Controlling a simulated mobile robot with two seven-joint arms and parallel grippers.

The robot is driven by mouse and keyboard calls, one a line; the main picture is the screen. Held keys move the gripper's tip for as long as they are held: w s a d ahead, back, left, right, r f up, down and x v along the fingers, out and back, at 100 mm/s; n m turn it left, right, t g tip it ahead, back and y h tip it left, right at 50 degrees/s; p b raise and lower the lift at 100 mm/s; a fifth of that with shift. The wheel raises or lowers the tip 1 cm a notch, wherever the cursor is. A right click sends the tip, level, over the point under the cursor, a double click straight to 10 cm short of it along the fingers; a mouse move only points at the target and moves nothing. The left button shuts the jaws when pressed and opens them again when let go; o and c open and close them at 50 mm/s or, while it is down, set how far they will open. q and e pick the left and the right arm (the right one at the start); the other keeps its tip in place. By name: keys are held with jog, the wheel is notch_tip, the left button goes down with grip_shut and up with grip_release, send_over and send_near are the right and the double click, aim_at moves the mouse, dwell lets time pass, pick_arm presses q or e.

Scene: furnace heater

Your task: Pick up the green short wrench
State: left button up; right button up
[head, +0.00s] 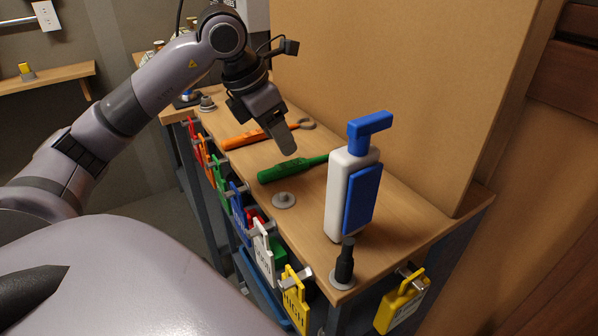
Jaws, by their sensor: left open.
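The green short wrench (292,168) lies flat on the wooden workbench (402,238), its thick end to the left. Its right end passes behind the white and blue bottle. My left gripper (287,146) comes down from above and is just above and behind the wrench, with its fingers pointing down. The fingers overlap each other from this side, and the gap between them is hard to see. It looks empty and apart from the wrench. My right gripper is not in view.
A white and blue bottle (341,196) stands close to the wrench's right end. An orange wrench (255,136) lies behind. A grey disc (284,200) and a black peg (344,262) are in front. Coloured tags and a yellow padlock (398,303) hang along the edges. A tall board bounds the back.

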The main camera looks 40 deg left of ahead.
aim_at(292, 163)
pick_arm(q)
jog(key=shift+s+d+x, duration=0.1)
jog(key=shift+d+x, duration=0.05)
jog(key=shift+x, duration=1.35)
jog(key=shift+s+d+x, duration=0.15)
jog(key=shift+x, duration=1.35)
jog(key=shift+f, duration=0.1)
grip_shut()
